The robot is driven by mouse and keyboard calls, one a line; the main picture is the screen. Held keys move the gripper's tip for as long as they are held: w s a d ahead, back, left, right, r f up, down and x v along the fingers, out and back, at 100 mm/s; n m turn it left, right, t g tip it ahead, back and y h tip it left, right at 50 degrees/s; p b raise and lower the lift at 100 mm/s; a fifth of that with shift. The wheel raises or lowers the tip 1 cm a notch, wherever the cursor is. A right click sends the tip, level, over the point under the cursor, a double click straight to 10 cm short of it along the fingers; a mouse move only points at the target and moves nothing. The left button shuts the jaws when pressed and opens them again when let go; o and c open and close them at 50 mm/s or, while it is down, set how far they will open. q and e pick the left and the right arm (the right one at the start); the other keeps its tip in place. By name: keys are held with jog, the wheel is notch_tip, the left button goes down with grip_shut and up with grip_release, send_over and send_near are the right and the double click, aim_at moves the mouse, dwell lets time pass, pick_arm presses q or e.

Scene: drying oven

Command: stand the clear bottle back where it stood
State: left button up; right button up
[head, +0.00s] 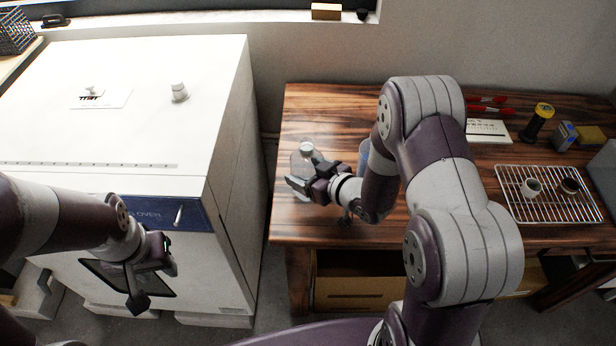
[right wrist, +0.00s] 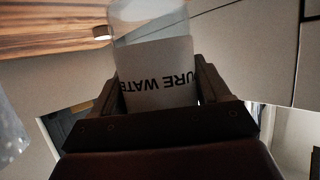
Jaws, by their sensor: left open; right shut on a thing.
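The clear bottle (head: 303,158) has a pale cap and is upright at the left end of the wooden table. My right gripper (head: 304,182) is shut on it. In the right wrist view the bottle (right wrist: 165,72) shows a label reading "URE WATE", between the two fingers of the gripper (right wrist: 158,95). Whether its base touches the table is hidden by the gripper. My left gripper (head: 150,280) is open and empty in front of the oven (head: 130,130).
The wooden table (head: 335,110) is clear behind the bottle. A blue object (head: 363,158) stands partly hidden behind my right arm. A wire rack (head: 548,205) with small cups lies at the right. A gap separates the oven from the table.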

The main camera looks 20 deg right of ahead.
jog(key=shift+w+f, duration=0.1)
jog(key=shift+f, duration=0.65)
